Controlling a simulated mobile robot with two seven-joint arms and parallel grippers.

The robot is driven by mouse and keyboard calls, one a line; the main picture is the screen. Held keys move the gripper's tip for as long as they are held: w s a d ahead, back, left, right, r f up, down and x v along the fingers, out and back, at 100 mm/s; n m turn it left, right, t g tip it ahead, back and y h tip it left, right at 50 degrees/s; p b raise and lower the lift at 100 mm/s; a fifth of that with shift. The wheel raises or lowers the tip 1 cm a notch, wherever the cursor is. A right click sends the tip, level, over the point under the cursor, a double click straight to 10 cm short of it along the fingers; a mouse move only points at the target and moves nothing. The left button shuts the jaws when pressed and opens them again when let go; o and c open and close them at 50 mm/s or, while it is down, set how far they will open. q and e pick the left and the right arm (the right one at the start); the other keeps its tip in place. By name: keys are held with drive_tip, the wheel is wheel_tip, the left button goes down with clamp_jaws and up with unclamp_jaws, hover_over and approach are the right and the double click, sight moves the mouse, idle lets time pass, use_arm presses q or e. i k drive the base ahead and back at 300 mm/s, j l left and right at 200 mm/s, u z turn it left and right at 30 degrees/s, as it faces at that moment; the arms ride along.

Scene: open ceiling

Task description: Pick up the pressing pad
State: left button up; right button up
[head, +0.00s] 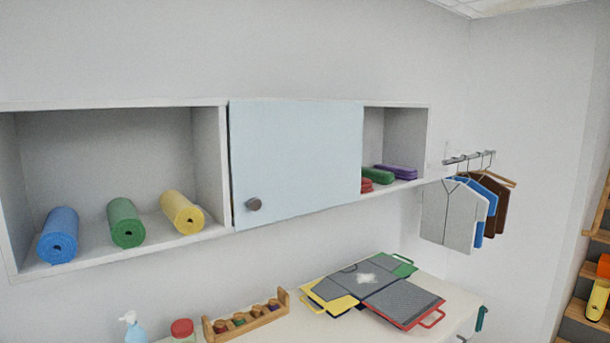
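No thing in the head view is clearly marked as the pressing pad. On the counter lies a spread of flat dark-grey panels (405,302) with red, yellow and green edges and handles, overlapping, with a small white patch (367,279) on top. In the shelf's right compartment lie flat folded items: green (377,175), purple (396,172) and red (366,186), the red one partly hidden by the blue door. Neither of my grippers is in view.
The wall shelf holds blue (58,236), green (126,223) and yellow (182,212) rolls; a light-blue door (296,155) covers its middle. A wooden rack (246,316), red-lidded jar (183,331) and spray bottle (134,329) stand on the counter. Shirts (455,214) hang at right.

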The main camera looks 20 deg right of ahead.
sight(377, 177)
drive_tip(key=l+u, duration=0.8)
drive_tip(key=l, duration=0.15)
drive_tip(key=l+u, duration=0.15)
drive_tip(key=l, duration=0.2)
drive_tip(key=k+l+u, duration=0.15)
drive_tip(key=l, duration=0.2)
drive_tip(key=k+l+u, duration=0.15)
drive_tip(key=l, duration=0.2)
drive_tip(key=k+l, duration=0.1)
drive_tip(key=l, duration=0.25)
drive_tip(key=k+l+u, duration=0.1)
drive_tip(key=l, duration=0.25)
drive_tip(key=k+l, duration=0.1)
drive_tip(key=l, duration=0.25)
